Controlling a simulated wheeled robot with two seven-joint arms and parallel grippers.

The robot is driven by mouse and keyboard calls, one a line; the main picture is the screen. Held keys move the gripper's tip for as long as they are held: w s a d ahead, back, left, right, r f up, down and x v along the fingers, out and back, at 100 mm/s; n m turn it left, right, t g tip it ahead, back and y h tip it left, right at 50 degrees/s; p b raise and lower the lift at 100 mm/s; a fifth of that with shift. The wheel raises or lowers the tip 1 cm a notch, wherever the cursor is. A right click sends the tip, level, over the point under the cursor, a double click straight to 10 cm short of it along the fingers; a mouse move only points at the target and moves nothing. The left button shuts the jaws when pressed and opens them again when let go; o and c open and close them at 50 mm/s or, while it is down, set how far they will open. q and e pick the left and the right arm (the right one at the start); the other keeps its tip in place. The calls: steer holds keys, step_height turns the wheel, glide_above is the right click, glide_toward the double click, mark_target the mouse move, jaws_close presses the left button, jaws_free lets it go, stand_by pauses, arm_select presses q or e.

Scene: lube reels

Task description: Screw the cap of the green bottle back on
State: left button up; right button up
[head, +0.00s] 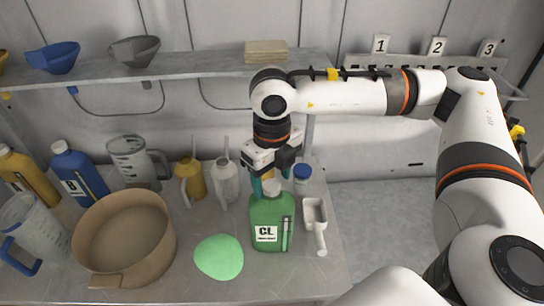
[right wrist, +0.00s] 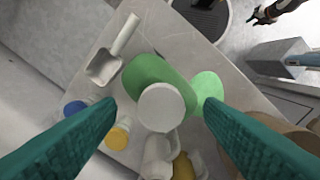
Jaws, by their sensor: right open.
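The green bottle (head: 272,222), labelled CL, stands upright near the front right of the metal bench. A round white cap (right wrist: 162,107) sits over its neck; I cannot tell whether it is screwed down. The cap also shows in the head view (head: 271,187). My right gripper (head: 268,186) points down at the bottle's top, fingers open. In the right wrist view, the teal fingers of my right gripper (right wrist: 161,103) stand apart on either side of the cap, without visible contact. My left gripper is not in view.
A light green patch (head: 218,257) lies left of the bottle. A white scoop (head: 315,222) lies to its right. A blue-capped container (head: 302,174), white can (head: 224,183) and yellow can (head: 190,182) stand behind. A brown basin (head: 165,245) is farther left. A shelf (head: 200,68) runs above.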

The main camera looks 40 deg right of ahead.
steer(key=shift+f, duration=0.4)
steer(key=shift+c, duration=0.3)
steer(key=c, duration=0.9)
steer(key=shift+f+m+b, duration=0.25)
steer(key=shift+m+b, duration=0.4)
steer(key=shift+m, duration=0.05)
steer(key=shift+m+b, duration=0.6)
steer(key=shift+m, duration=0.6)
steer(key=shift+r+m, duration=0.25)
steer(key=shift+m, duration=0.45)
